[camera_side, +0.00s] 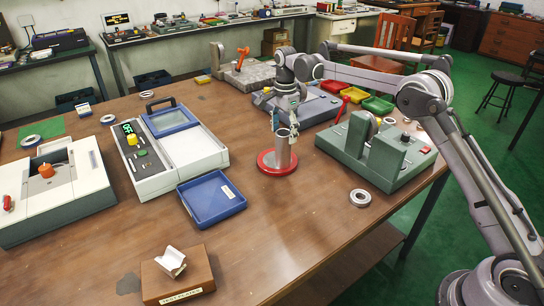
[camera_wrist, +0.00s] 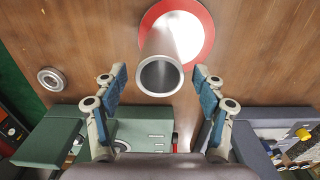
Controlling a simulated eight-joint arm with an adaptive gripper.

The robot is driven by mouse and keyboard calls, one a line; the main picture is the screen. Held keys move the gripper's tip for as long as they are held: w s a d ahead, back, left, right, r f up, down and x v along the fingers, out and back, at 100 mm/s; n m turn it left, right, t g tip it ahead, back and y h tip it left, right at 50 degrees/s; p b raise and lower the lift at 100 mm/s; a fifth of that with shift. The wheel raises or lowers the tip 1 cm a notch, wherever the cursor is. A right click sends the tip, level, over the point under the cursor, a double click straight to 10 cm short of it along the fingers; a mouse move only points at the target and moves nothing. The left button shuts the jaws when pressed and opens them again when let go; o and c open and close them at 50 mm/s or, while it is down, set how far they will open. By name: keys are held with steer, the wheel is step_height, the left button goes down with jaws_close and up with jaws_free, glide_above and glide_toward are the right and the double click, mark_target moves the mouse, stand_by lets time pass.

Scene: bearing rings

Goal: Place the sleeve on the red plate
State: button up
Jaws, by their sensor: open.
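The sleeve (camera_side: 283,150) is a shiny metal tube standing upright on the red plate (camera_side: 264,165), a red ring with a pale middle. In the wrist view the sleeve (camera_wrist: 170,45) shows its open top end, and its base lies within the red plate (camera_wrist: 208,30). My gripper (camera_side: 286,125) is just above the sleeve in the side view. In the wrist view my gripper (camera_wrist: 159,72) has its blue-padded fingers spread, one on each side of the sleeve's top, with visible gaps. The gripper holds nothing.
A blue tray (camera_side: 212,200) and a white instrument (camera_side: 170,150) lie left of the plate. A green machine (camera_side: 375,150) stands to the right, with a bearing ring (camera_side: 360,198) before it. A brown box (camera_side: 178,280) is at the front. Bare table lies in front of the plate.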

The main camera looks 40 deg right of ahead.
step_height(320, 180, up, 6)
steer(key=shift+r, duration=0.15)
steer(key=shift+s+r, duration=0.1)
steer(key=shift+r, duration=0.4)
steer(key=s+a+r+n+t, duration=0.1)
steer(key=s+r+n+t, duration=0.1)
steer(key=s+r+n, duration=0.45)
steer(key=s+a+r+n+t, duration=0.1)
steer(key=s+r+n+t, duration=0.15)
steer(key=s, duration=0.65)
steer(key=s+f+n+t, duration=0.1)
steer(key=s+f+n, duration=0.3)
steer(key=s, duration=0.5)
steer(key=s+f+n+t, duration=0.1)
steer(key=s+f+n, duration=0.4)
steer(key=s, duration=0.4)
steer(key=shift+a+f+t, duration=0.25)
steer(key=shift+f+t, duration=0.1)
steer(key=shift+f, duration=0.2)
